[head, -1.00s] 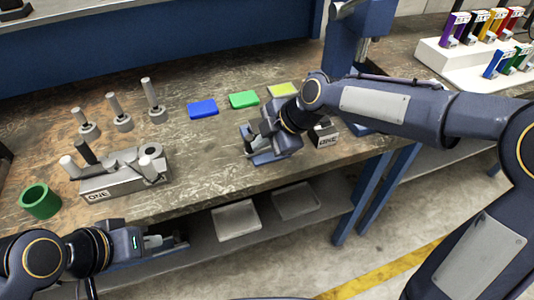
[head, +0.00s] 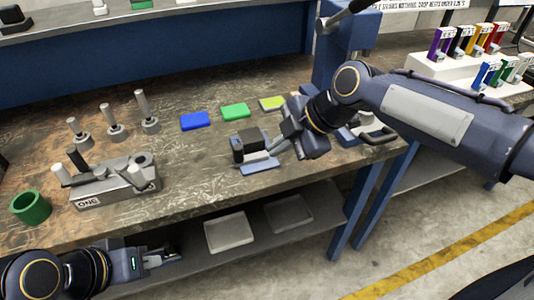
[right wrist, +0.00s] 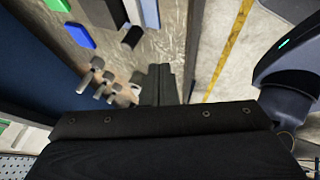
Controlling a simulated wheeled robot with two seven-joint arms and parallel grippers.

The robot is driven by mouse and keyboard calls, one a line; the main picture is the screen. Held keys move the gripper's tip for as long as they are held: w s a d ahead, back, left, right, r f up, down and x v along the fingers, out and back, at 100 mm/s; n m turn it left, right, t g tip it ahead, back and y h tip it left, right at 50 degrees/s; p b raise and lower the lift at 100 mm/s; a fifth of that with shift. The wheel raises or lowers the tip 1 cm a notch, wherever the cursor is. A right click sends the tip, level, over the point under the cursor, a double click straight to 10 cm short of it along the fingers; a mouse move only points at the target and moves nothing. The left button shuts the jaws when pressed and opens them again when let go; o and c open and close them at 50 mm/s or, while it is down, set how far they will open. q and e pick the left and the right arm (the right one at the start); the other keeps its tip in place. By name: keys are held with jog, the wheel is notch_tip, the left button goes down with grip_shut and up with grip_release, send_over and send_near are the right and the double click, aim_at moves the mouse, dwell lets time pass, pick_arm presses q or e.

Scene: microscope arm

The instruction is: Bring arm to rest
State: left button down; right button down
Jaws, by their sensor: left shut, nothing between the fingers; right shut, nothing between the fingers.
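My right gripper (head: 284,144) is above the workbench (head: 215,170), right of a small fixture (head: 250,148) with a black block on a blue base. It appears apart from the fixture. In the right wrist view its dark fingers (right wrist: 158,82) are together with nothing between them. My left gripper (head: 163,258) is low at the bench's front edge, at bottom left, with its fingers shut and empty.
A grey block (head: 105,190) with pegs, upright pegs (head: 113,125) and a green ring (head: 32,208) are on the left. Blue (head: 195,121), green (head: 236,111) and yellow (head: 272,103) pads lie behind. Coloured holders (head: 440,42) stand far right. A blue post (head: 335,65) rises behind my right arm.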

jog(key=shift+s+d+r, duration=0.15)
jog(key=shift+d+r, duration=0.25)
jog(key=shift+r, duration=0.15)
jog(key=s+d+r+m+t+h+p, duration=0.2)
jog(key=s+d+m+p, duration=0.3)
jog(key=s+d+m, duration=0.65)
jog(key=s+d+f+m+h+p, duration=0.1)
jog(key=s+d+f+m, duration=0.3)
jog(key=s+m, duration=0.4)
jog(key=m+p, duration=0.1)
jog(key=m, duration=0.4)
jog(key=shift+d+f+t+p, duration=0.15)
jog(key=shift+f+t+p, duration=0.15)
jog(key=shift+t, duration=0.1)
